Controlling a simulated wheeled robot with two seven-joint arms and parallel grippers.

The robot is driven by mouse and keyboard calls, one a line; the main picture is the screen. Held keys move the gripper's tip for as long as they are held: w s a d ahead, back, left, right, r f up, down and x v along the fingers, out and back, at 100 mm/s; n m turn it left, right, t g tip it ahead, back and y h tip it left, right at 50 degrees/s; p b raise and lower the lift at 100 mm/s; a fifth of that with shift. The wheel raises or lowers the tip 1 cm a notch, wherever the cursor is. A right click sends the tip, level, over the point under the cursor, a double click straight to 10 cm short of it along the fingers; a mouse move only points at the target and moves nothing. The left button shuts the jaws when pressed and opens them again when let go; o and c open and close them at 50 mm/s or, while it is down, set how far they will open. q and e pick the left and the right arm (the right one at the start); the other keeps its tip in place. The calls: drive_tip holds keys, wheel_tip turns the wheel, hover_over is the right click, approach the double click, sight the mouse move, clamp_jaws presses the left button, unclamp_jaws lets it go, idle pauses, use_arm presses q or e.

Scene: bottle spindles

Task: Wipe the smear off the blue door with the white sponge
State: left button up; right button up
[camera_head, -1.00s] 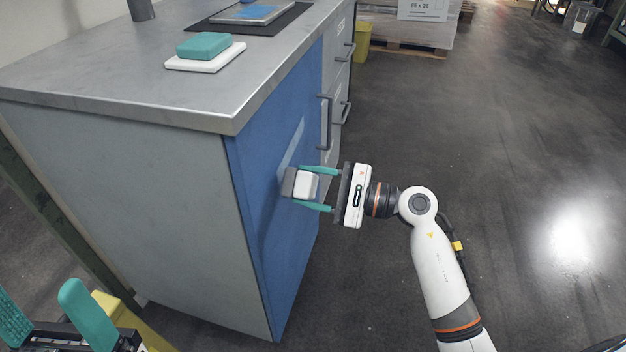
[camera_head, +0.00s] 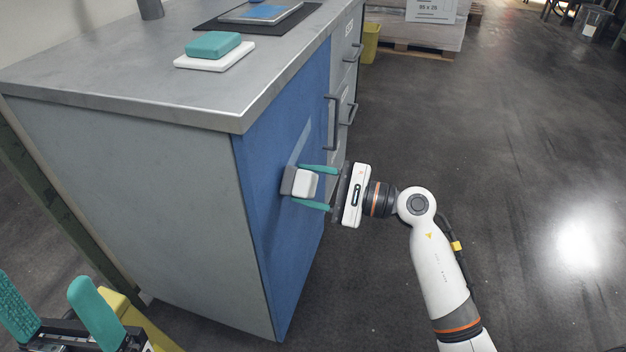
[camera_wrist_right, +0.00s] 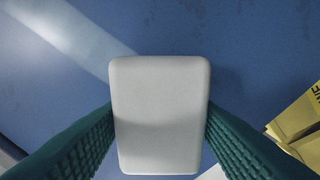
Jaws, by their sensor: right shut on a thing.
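The blue door (camera_head: 291,240) is the front of the grey cabinet. A pale streak, the smear (camera_head: 301,143), runs slanting down it to just above the sponge. In the right wrist view the smear (camera_wrist_right: 65,32) is a light band at the upper left. My right gripper (camera_head: 314,186) is shut on the white sponge (camera_head: 305,184), which has a grey layer on the door side. The sponge is at the door face; the wrist view shows the white sponge (camera_wrist_right: 160,115) between both teal fingers and hides the contact. My left gripper (camera_head: 55,308) is open and empty at the lower left.
On the grey worktop (camera_head: 120,75) a teal sponge (camera_head: 213,45) lies on a white tray (camera_head: 214,60), near a black mat (camera_head: 285,27). Door handles (camera_head: 329,122) stick out beside the blue door. A yellow object (camera_head: 140,322) is beside my left gripper.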

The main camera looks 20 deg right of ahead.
drive_tip(key=shift+w+a, duration=0.2)
drive_tip(key=shift+a, duration=0.1)
